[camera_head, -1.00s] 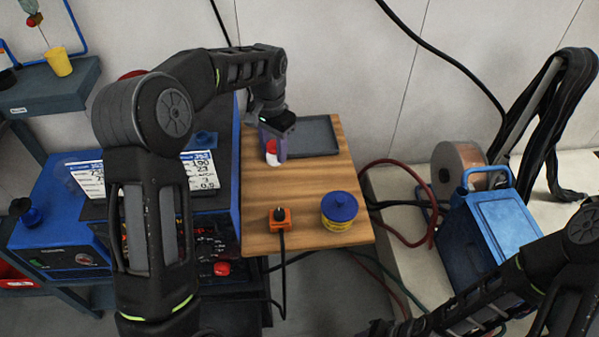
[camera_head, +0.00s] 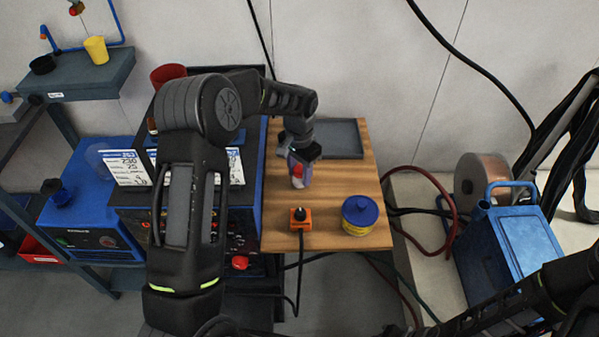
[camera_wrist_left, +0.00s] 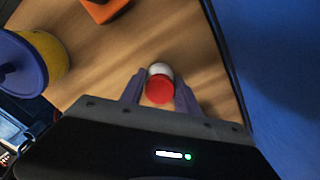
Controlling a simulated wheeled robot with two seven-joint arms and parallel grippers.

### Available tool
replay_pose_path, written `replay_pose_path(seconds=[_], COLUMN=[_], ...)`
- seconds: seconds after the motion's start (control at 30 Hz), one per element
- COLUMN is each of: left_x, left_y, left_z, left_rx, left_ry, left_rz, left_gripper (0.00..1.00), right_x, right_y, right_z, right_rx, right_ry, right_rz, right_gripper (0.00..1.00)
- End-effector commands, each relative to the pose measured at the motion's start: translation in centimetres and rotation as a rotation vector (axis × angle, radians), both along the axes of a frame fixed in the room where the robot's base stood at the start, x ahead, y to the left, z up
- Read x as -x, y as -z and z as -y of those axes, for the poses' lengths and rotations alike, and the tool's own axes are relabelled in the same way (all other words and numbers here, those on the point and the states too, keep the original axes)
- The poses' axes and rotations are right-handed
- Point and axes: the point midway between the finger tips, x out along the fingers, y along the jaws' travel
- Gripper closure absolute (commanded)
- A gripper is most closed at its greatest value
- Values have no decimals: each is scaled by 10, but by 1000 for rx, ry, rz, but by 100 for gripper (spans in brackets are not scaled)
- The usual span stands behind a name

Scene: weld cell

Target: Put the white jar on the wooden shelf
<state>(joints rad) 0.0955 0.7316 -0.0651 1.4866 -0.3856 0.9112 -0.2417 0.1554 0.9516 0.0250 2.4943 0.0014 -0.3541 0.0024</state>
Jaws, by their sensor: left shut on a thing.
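The white jar (camera_head: 298,183) has a red lid and is at the wooden shelf (camera_head: 280,235). My left gripper (camera_head: 300,172) is shut on the jar, with its purple fingers on either side. In the left wrist view the jar's red lid (camera_wrist_left: 159,90) and part of its white body show between the fingertips. I cannot tell whether the jar touches the wood. My right arm comes in at the lower right, and its fingers are not visible.
On the shelf are a grey tray (camera_head: 335,138) behind, an orange box with a black knob (camera_head: 300,218) in front, and a blue-lidded yellow tub (camera_head: 360,215) at front right. Blue machines stand left of the shelf. Bare wood lies right of the jar.

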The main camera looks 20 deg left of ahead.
Motion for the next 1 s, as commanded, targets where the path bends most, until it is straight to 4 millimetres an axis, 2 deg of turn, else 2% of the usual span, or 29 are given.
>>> replay_pose_path(seconds=[0.43,0.47,0.7,1.0], left_x=[0,0,0,0], left_y=[10,9,9,7], left_z=[0,0,0,0], left_rx=[-1,-1,-1,-1], left_ry=[0,0,0,0], left_rz=[1,1,0,1], left_gripper=[100,60,41,40], right_x=[0,0,0,0], right_y=[3,2,1,0], right_z=[0,0,0,0], right_rx=[0,0,0,0], right_ry=[0,0,0,0], right_rz=[0,0,0,0], right_gripper=[64,64,64,64])
